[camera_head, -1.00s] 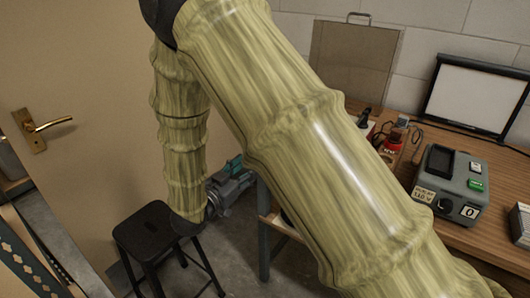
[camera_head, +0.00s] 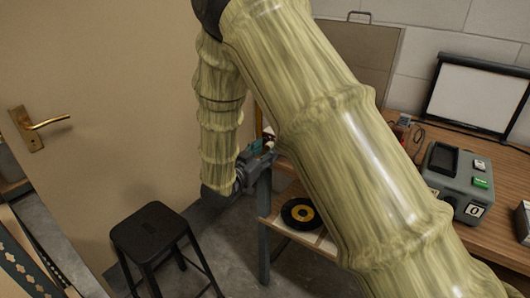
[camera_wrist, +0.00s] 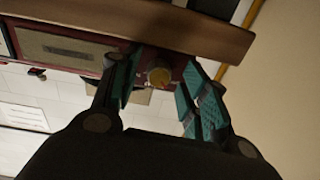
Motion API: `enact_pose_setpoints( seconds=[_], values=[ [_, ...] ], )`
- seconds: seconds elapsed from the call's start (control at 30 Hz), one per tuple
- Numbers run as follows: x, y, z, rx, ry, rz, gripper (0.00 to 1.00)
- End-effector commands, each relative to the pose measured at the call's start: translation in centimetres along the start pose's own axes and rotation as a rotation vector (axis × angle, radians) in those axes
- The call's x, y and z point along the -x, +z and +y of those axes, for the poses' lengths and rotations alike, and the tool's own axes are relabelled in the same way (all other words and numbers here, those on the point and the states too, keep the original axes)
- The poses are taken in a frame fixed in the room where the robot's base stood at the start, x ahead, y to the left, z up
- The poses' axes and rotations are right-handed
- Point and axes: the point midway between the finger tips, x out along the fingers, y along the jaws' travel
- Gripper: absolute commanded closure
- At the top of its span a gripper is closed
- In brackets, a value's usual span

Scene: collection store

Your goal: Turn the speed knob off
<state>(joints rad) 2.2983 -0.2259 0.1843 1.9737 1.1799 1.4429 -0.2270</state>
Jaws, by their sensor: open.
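A round brass-coloured knob (camera_wrist: 158,76) shows in the wrist view, on the dark red front of a box-like unit (camera_wrist: 75,50). It appears between the two teal-padded fingers of my gripper (camera_wrist: 160,82). The gripper is open, with a gap on both sides of the knob and no contact visible. I cannot tell how far the fingertips are from it, or read its setting. In the head view my gripper (camera_head: 266,146) is at the left end of the wooden bench (camera_head: 500,240). My arm hides the red unit and its knob there.
A grey box with a screen and green button (camera_head: 459,180) stands on the bench at right, below a framed white panel (camera_head: 478,95). A black stool (camera_head: 153,235) stands on the floor at left. A record (camera_head: 301,214) lies on the lower shelf. A door (camera_head: 90,110) is at left.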

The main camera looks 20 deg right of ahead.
Motion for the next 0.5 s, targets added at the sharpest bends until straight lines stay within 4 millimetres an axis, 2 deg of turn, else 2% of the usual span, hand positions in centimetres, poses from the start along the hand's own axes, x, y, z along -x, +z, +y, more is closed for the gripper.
enact_pose_setpoints(
  seconds=[0.13,0.4,0.5],
  values=[
    [0.01,-0.01,-0.01,0.000,0.000,0.000,0.55],
    [0.03,-0.01,-0.03,0.000,-0.001,0.000,1.00],
    [0.04,-0.04,-0.04,0.001,-0.001,0.000,1.00]
  ],
)
